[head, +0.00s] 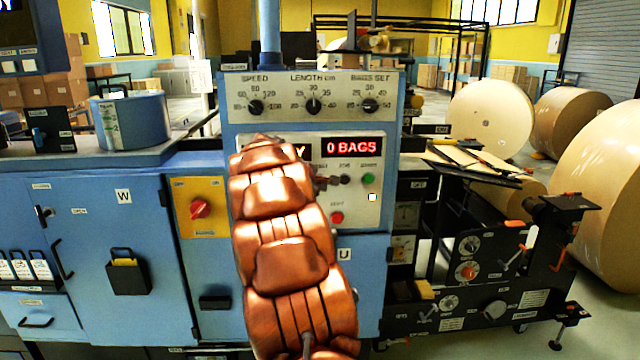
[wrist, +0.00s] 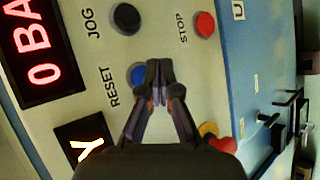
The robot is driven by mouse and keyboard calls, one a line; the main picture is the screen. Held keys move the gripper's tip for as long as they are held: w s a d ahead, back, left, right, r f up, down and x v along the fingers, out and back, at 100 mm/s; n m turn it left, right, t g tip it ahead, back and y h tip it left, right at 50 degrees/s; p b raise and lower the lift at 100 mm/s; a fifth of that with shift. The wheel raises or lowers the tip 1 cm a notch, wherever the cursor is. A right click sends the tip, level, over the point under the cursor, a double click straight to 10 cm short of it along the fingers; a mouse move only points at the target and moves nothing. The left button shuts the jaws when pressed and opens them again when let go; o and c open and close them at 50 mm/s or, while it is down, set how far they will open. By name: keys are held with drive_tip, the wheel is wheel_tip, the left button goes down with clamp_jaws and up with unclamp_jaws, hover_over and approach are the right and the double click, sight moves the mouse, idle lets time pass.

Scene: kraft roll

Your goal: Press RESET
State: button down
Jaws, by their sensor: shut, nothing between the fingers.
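The blue RESET button (wrist: 136,74) shows in the wrist view beside its RESET label (wrist: 114,87), partly covered by my fingers. My gripper (wrist: 158,66) is shut and empty, with its tips just right of the button in that view. I cannot tell whether the tips touch the panel. In the head view my copper-coloured arm crosses the control panel (head: 240,120), and the RESET button is hidden behind my arm and gripper. The red display (head: 352,146) reads "0 BAGS".
Near RESET are a black JOG button (wrist: 126,18) and a red STOP button (wrist: 205,24). A green button (head: 368,180) sits further right on the panel. Three knobs line the panel's top. A red switch on a yellow plate (head: 200,209) is left of my arm.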

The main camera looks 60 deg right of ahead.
drive_tip(key=shift+s+a+b, duration=0.45)
drive_tip(key=shift+s+a, duration=0.2)
drive_tip(key=shift+a, duration=0.15)
drive_tip(key=shift+s+a+b, duration=0.4)
drive_tip(key=shift+s+a, duration=0.2)
drive_tip(key=shift+a, duration=0.2)
drive_tip(key=s+a+f+m+y+p, duration=0.1)
drive_tip(key=s+a+f+y, duration=0.15)
drive_tip(key=a, duration=0.85)
drive_tip(key=s+a+f+y, duration=0.2)
drive_tip(key=a+f, duration=0.1)
drive_tip(key=a, duration=0.8)
drive_tip(key=s+a+f+m+y+p, duration=0.1)
drive_tip(key=s+a+f+y, duration=0.15)
drive_tip(key=a, duration=0.75)
drive_tip(key=s+a+f+g+y, duration=0.1)
drive_tip(key=s+a+f+y, duration=0.1)
drive_tip(key=s+a, duration=0.7)
drive_tip(key=s+a+f+g+y, duration=0.1)
drive_tip(key=s+a+f+y, duration=0.1)
drive_tip(key=s+a, duration=0.7)
drive_tip(key=a+f, duration=0.1)
drive_tip(key=a, duration=0.4)
drive_tip(key=shift+f+g+y, duration=0.3)
